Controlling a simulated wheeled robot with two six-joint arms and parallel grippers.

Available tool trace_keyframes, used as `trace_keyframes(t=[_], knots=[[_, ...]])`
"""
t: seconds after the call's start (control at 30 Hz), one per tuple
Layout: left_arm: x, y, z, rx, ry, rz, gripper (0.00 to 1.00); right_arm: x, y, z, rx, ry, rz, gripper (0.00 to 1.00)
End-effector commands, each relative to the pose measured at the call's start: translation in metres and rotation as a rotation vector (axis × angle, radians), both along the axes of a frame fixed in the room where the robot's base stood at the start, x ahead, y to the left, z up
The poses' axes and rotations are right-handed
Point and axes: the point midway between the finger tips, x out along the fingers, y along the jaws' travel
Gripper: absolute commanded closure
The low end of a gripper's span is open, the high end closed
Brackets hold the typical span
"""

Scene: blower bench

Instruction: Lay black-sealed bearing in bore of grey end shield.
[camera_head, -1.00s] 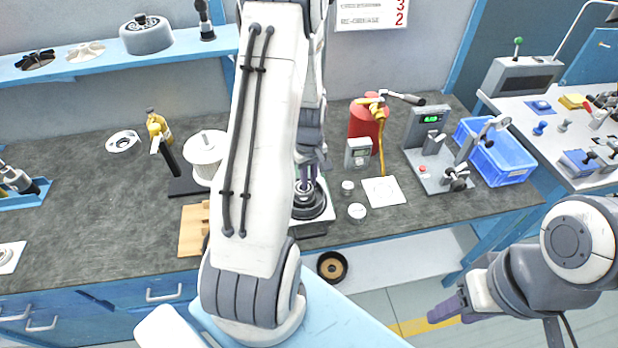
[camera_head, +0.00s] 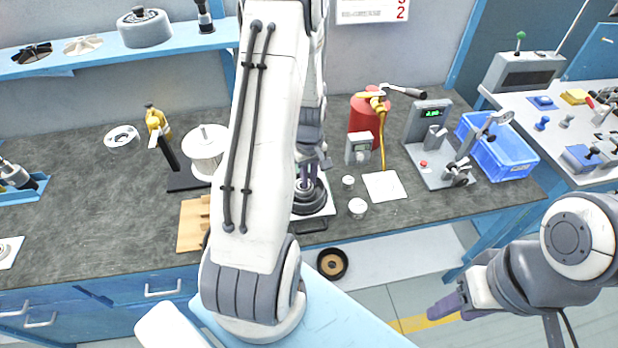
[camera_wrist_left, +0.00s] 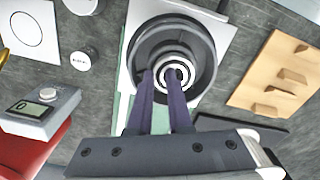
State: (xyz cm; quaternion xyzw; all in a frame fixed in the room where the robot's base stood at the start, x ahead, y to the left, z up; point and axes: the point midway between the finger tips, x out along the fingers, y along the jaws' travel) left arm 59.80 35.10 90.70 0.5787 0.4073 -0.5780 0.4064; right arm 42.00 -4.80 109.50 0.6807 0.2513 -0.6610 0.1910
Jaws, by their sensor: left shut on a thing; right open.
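The grey end shield (camera_wrist_left: 205,48), a round dished casting, sits on a white plate on the bench. It also shows in the head view (camera_head: 322,203), partly behind my left arm. My left gripper (camera_wrist_left: 163,76) reaches down over its centre, its two purple fingers shut on a small ringed part, apparently the black-sealed bearing (camera_wrist_left: 175,73). The bearing is over or at the central bore; I cannot tell whether it is seated. In the head view my left gripper (camera_head: 306,178) is largely hidden by its arm. My right gripper (camera_head: 447,306) is open and empty, off the bench front at right.
A wooden block (camera_head: 193,226) lies left of the shield, with a white spool (camera_head: 207,150) behind it. To the right are small white pots (camera_head: 357,207), a white card (camera_head: 383,186), a grey meter (camera_head: 359,149) and a red cylinder (camera_head: 365,118).

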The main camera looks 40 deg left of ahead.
Motion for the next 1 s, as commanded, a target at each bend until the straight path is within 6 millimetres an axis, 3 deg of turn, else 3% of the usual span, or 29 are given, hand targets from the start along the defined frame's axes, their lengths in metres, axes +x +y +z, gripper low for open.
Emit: trace_keyframes(t=[0.8, 0.83, 0.9, 1.0], knots=[[0.0001, 0.0001, -0.0052, 0.000, 0.000, 0.000, 1.00, 0.0000, -0.0001, -0.0025, 0.000, 0.000, 0.000, 0.50], [0.0001, 0.0001, -0.0050, 0.000, 0.000, 0.000, 0.75, 0.0000, 0.0000, -0.0023, 0.000, 0.000, 0.000, 0.50], [0.0001, 0.0001, -0.0049, 0.000, 0.000, 0.000, 0.48, 0.0000, 0.0000, -0.0023, 0.000, 0.000, 0.000, 0.50], [0.0001, 0.0000, -0.0049, 0.000, 0.000, 0.000, 0.47, 0.0000, 0.0000, -0.0023, 0.000, 0.000, 0.000, 0.50]])
